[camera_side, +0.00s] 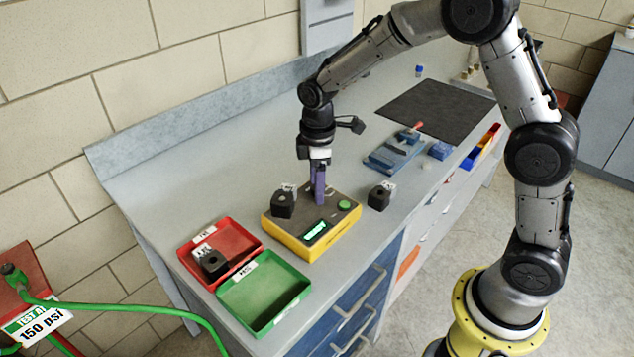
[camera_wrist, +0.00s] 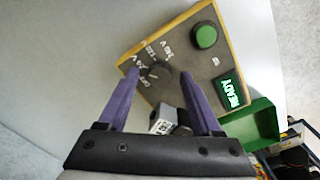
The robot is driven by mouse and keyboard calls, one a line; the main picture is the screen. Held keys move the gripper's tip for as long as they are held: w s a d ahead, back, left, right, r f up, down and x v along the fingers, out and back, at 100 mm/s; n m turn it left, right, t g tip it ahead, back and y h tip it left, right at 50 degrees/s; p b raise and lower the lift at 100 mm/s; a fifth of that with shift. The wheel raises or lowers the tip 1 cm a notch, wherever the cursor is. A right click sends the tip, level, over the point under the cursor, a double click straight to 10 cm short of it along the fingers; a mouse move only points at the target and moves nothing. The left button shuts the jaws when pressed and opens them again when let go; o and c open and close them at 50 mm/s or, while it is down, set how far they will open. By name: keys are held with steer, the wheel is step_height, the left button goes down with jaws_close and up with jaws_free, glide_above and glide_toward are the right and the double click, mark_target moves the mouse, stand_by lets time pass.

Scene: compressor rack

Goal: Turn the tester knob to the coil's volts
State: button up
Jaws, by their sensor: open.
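The tester (camera_side: 290,240) is a yellow box with a dark top, a green button (camera_side: 344,205) and a lit green display (camera_side: 315,231). In the wrist view the display (camera_wrist: 230,91) reads READY. The dark knob (camera_wrist: 159,70) is ringed by OFF and several volt marks; I cannot tell its setting. My gripper (camera_side: 318,199) points down over the tester, its purple fingers open. In the wrist view my gripper (camera_wrist: 160,74) has one fingertip either side of the knob, with no clear contact. A black coil (camera_side: 283,205) with a white tag sits at the tester's left end; its tag is unreadable.
Another tagged black coil (camera_side: 379,197) stands right of the tester. A red tray (camera_side: 246,241) holds a third black block (camera_side: 213,264). An empty green tray (camera_side: 291,287) is in front. A dark mat (camera_side: 440,108) and blue items (camera_side: 395,152) lie farther back.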

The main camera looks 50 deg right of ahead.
jaws_close()
stand_by(0.5)
steer(key=m, duration=0.4)
steer(key=shift+m, duration=0.3)
steer(key=m, duration=0.5)
steer(key=shift+w+m, duration=0.1)
steer(key=shift+m, duration=0.2)
steer(key=m, duration=0.5)
steer(key=shift+d+g, duration=0.1)
steer(key=shift+g, duration=0.2)
steer(key=m, duration=0.4)
steer(key=shift+m, duration=0.5)
